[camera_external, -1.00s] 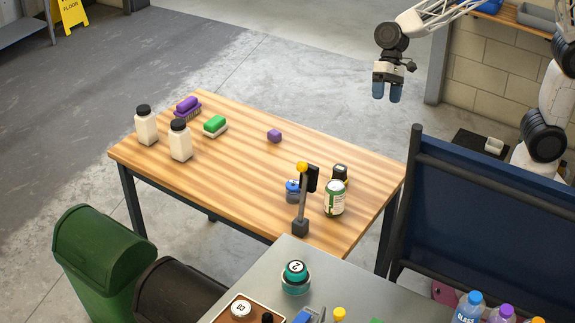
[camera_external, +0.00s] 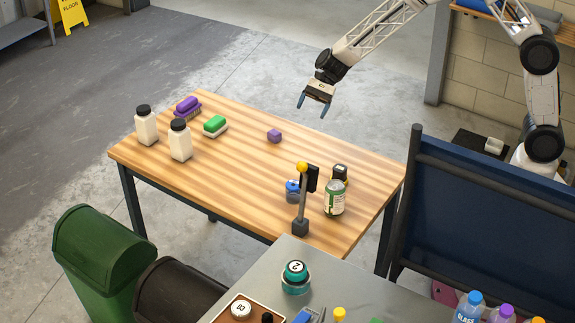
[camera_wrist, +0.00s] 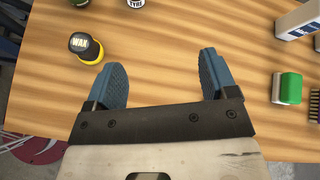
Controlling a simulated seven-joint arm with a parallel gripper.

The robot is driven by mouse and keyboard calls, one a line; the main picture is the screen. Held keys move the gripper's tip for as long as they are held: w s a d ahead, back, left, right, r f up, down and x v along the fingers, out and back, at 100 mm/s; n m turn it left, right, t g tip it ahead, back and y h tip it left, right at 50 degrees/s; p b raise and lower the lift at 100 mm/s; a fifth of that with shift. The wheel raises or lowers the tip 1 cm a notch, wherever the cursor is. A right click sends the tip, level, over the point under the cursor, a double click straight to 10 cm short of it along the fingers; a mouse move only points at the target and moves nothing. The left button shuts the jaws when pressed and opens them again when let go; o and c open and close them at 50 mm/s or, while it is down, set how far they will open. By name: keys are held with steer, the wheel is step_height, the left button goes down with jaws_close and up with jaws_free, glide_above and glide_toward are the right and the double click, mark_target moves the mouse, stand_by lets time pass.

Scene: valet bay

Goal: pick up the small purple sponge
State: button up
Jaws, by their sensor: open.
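The sponge does not show in the wrist view.
A green-and-white sponge (camera_external: 215,125), a purple brush (camera_external: 187,106) and white bottles (camera_external: 180,142) stand left of the sponge. Wood around the sponge is clear.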

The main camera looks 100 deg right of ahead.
mark_target(276, 131)
steer(key=w+d+f+m+t, duration=0.1)
steer(key=d+f+m, duration=0.1)
steer(key=d+f, duration=0.2)
steer(key=w+d+f+m+t+h, duration=0.1)
steer(key=w+d+f+m, duration=0.1)
steer(key=d+f, duration=0.3)
steer(key=w+d+f+m+t, duration=0.2)
steer(key=d+f+m, duration=0.1)
steer(key=d+f, duration=0.2)
steer(key=shift+d+f, duration=0.25)
steer(key=shift+d, duration=0.75)
steer(key=shift+x, duration=1.3)
steer(key=shift+w, duration=0.1)
steer(key=shift+x, duration=2.6)
steer(key=shift+d, duration=0.1)
steer(key=shift+c, duration=0.3)
steer(key=c, duration=0.9)
